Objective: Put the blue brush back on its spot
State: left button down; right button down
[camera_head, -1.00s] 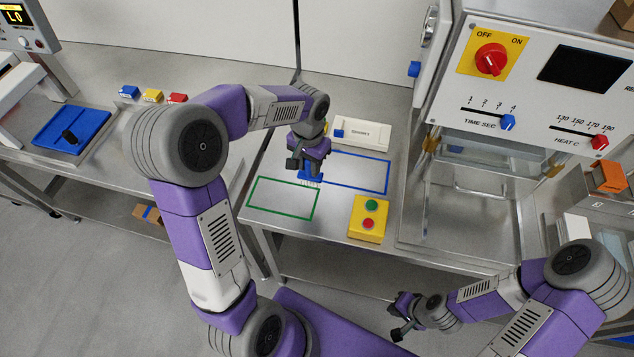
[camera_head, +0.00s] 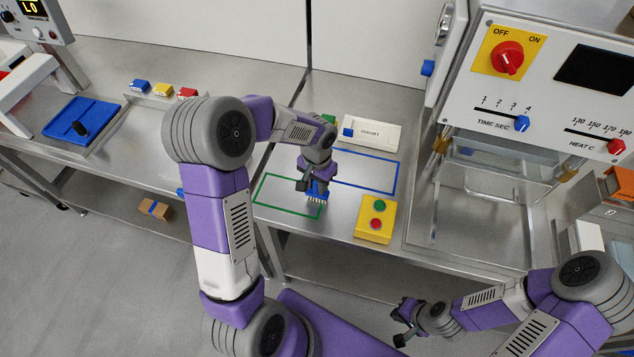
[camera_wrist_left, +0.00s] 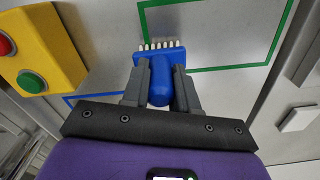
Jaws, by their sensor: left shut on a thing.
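My left gripper (camera_head: 310,186) is shut on the handle of the blue brush (camera_head: 318,197). In the left wrist view the blue brush (camera_wrist_left: 159,84) sits between the fingers of the left gripper (camera_wrist_left: 161,92), its pale bristles pointing away from the wrist. The brush covers one corner of the green outline (camera_head: 255,189) on the steel table. The blue outline (camera_head: 397,178) lies just behind and to the right. I cannot tell whether the brush touches the table. My right gripper (camera_head: 398,326) is open and empty at the lower right, clear of the table.
A yellow box with green and red buttons (camera_head: 363,219) stands right of the brush. A white case (camera_head: 378,134) lies behind the blue outline. A machine with dials (camera_head: 545,95) stands at the right. The inside of the green outline looks clear.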

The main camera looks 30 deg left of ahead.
pick_arm(q)
jog(key=c, duration=0.9)
grip_release()
jog(key=shift+f, duration=0.1)
jog(key=shift+r, duration=0.2)
notch_tip(320, 180, up, 12)
jog(key=shift+p, duration=1.1)
